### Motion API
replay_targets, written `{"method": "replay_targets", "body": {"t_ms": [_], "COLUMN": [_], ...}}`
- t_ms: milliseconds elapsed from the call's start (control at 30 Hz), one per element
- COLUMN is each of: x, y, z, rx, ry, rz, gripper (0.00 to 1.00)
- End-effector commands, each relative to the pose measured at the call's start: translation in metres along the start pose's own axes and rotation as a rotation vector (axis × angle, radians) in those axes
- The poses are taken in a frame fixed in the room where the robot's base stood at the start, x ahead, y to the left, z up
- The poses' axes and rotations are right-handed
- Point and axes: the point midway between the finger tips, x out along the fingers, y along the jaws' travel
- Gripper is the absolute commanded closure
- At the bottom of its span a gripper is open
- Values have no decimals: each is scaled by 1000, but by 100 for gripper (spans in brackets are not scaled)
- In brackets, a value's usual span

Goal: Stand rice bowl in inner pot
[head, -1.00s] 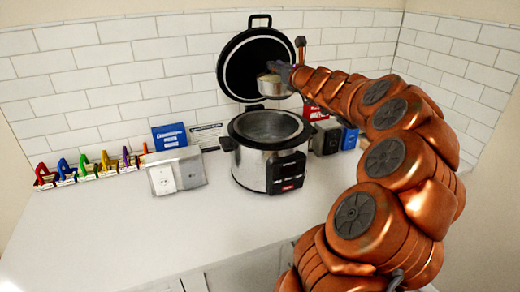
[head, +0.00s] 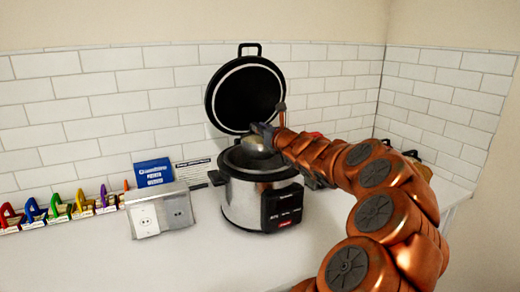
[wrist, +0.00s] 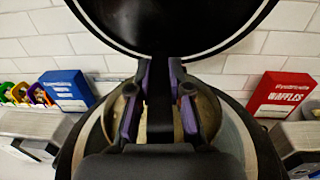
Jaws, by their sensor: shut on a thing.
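The cooker (head: 258,200) stands on the counter with its round black lid (head: 245,95) raised open. The inner pot (wrist: 234,132) shows as a grey wall inside the rim in the wrist view. My gripper (head: 265,132) is shut on the metallic rice bowl (head: 254,145) and holds it at the cooker's mouth. In the wrist view the bowl (wrist: 207,110) shows on both sides of the purple-edged fingers (wrist: 160,80), within the cooker's round opening. The bowl's underside is hidden, so I cannot tell whether it touches the pot.
A double wall outlet box (head: 160,210) and a blue box (head: 153,172) are left of the cooker. Several coloured clips (head: 60,210) line the counter further left. A red waffles box (wrist: 282,95) stands on the right. The front counter is clear.

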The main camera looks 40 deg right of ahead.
Motion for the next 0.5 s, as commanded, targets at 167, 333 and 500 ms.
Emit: {"method": "replay_targets", "body": {"t_ms": [167,333,500], "x": [0,0,0], "y": [1,0,1], "z": [-11,-32,-43], "rx": [1,0,-2], "ry": [-1,2,-2], "rz": [1,0,0], "gripper": [100,100,100]}}
